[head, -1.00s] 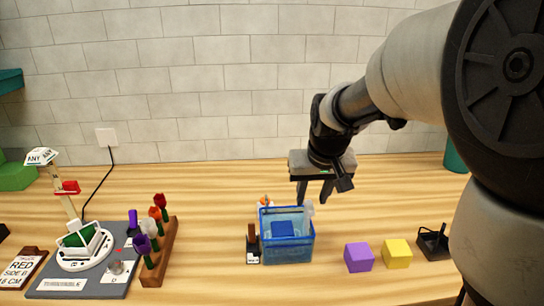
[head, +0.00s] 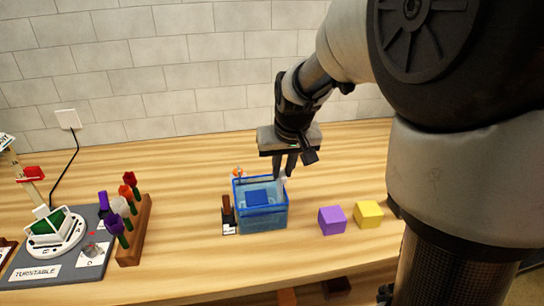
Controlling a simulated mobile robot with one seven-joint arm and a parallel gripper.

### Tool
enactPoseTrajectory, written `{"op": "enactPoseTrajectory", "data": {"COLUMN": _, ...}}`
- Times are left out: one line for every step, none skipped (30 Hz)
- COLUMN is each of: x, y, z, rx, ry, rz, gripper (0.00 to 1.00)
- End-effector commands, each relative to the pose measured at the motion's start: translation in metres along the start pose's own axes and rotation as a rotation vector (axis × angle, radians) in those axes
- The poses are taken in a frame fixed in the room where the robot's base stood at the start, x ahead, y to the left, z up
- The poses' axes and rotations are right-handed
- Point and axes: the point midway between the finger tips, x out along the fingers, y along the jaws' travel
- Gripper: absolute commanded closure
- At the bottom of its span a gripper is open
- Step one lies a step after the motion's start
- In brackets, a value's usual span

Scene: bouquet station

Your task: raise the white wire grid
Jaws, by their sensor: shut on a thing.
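A blue see-through tank (head: 262,222) stands on the wooden table with a darker blue block (head: 258,198) inside. A small pale upright piece, which looks like part of the white wire grid (head: 284,184), shows at the tank's back right corner. The grid's mesh cannot be made out through the tank wall. My gripper (head: 285,172) points down over that corner, its fingers close together and shut on the pale piece. The exact contact is too small to see.
A dark brown item with a white label (head: 228,215) stands left of the tank. Purple (head: 332,220) and yellow (head: 368,214) cubes sit to its right. A flower rack (head: 137,230) and turntable board (head: 60,260) are further left. A tiled wall (head: 150,70) is behind.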

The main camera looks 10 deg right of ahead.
Motion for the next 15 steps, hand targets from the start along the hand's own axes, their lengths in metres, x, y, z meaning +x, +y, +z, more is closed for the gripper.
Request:
{"op": "enactPoseTrajectory", "data": {"x": -0.004, "y": 0.0, "z": -0.002, "rx": 0.0, "ry": 0.001, "rz": 0.0, "gripper": 1.0}}
{"op": "enactPoseTrajectory", "data": {"x": -0.007, "y": 0.0, "z": -0.003, "rx": 0.0, "ry": 0.001, "rz": 0.0, "gripper": 1.0}}
{"op": "enactPoseTrajectory", "data": {"x": -0.013, "y": 0.0, "z": -0.006, "rx": 0.0, "ry": 0.002, "rz": 0.0, "gripper": 1.0}}
{"op": "enactPoseTrajectory", "data": {"x": -0.018, "y": 0.0, "z": -0.008, "rx": 0.0, "ry": 0.003, "rz": 0.0, "gripper": 1.0}}
{"op": "enactPoseTrajectory", "data": {"x": -0.023, "y": 0.0, "z": -0.01, "rx": 0.0, "ry": 0.003, "rz": 0.0, "gripper": 1.0}}
{"op": "enactPoseTrajectory", "data": {"x": -0.032, "y": 0.0, "z": -0.014, "rx": 0.0, "ry": 0.003, "rz": 0.0, "gripper": 1.0}}
{"op": "enactPoseTrajectory", "data": {"x": -0.039, "y": 0.0, "z": -0.017, "rx": 0.0, "ry": 0.004, "rz": 0.0, "gripper": 1.0}}
{"op": "enactPoseTrajectory", "data": {"x": -0.046, "y": 0.0, "z": -0.02, "rx": 0.0, "ry": 0.005, "rz": 0.0, "gripper": 1.0}}
{"op": "enactPoseTrajectory", "data": {"x": -0.055, "y": 0.0, "z": -0.024, "rx": 0.0, "ry": 0.005, "rz": 0.0, "gripper": 1.0}}
{"op": "enactPoseTrajectory", "data": {"x": -0.061, "y": 0.0, "z": -0.026, "rx": 0.0, "ry": 0.004, "rz": 0.0, "gripper": 1.0}}
{"op": "enactPoseTrajectory", "data": {"x": -0.066, "y": 0.0, "z": -0.028, "rx": 0.0, "ry": 0.004, "rz": 0.0, "gripper": 1.0}}
{"op": "enactPoseTrajectory", "data": {"x": -0.072, "y": 0.0, "z": -0.031, "rx": 0.0, "ry": 0.005, "rz": 0.0, "gripper": 1.0}}
{"op": "enactPoseTrajectory", "data": {"x": -0.074, "y": 0.0, "z": -0.032, "rx": 0.0, "ry": 0.004, "rz": 0.0, "gripper": 1.0}}
{"op": "enactPoseTrajectory", "data": {"x": -0.075, "y": 0.0, "z": -0.032, "rx": 0.0, "ry": 0.004, "rz": 0.0, "gripper": 1.0}}
{"op": "enactPoseTrajectory", "data": {"x": -0.076, "y": 0.0, "z": -0.032, "rx": 0.0, "ry": 0.003, "rz": 0.0, "gripper": 1.0}}
